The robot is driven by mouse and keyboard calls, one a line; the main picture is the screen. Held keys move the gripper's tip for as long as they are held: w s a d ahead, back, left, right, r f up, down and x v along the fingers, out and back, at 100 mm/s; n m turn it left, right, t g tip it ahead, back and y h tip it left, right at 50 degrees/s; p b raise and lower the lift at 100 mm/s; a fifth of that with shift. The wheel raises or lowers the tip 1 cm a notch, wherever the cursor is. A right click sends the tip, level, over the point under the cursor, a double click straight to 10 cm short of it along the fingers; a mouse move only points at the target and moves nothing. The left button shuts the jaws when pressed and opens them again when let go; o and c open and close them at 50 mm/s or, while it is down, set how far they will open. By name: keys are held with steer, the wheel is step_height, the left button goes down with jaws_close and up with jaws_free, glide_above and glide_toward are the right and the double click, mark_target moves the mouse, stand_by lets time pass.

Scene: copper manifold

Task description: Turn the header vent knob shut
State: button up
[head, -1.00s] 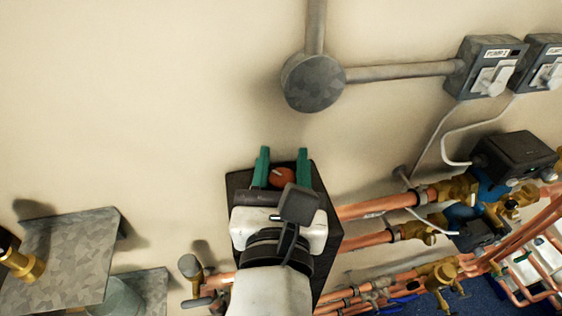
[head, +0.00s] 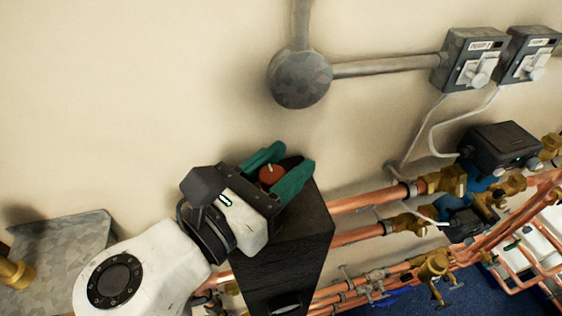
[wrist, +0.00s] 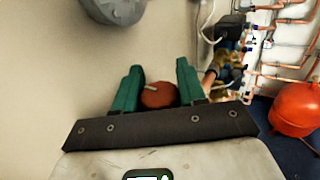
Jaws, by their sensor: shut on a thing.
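The vent knob is a round red knob with a pale pointer mark. It shows between my fingers in the head view (head: 271,174) and in the wrist view (wrist: 158,96). It is at the top of a tall black block (head: 302,235) by the wall. My gripper (head: 294,157) has two green fingers, one on each side of the knob, and is shut on it. The gripper also shows in the wrist view (wrist: 160,66). The knob's underside is hidden by the fingers and palm.
Copper pipes (head: 365,199) with brass valves run right from the block. A round grey junction box (head: 300,79) and grey switch boxes (head: 470,60) are on the wall above. A grey metal shelf (head: 65,250) is at lower left. A red vessel (wrist: 295,108) stands at right.

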steer(key=shift+f, duration=0.15)
stand_by(0.4)
steer(key=o, duration=1)
steer(key=shift+c, duration=0.2)
steer(key=shift+s, duration=0.1)
steer(key=b+v, duration=0.2)
steer(key=v, duration=0.8)
steer(key=shift+a, duration=0.45)
steer(key=shift+s, duration=0.1)
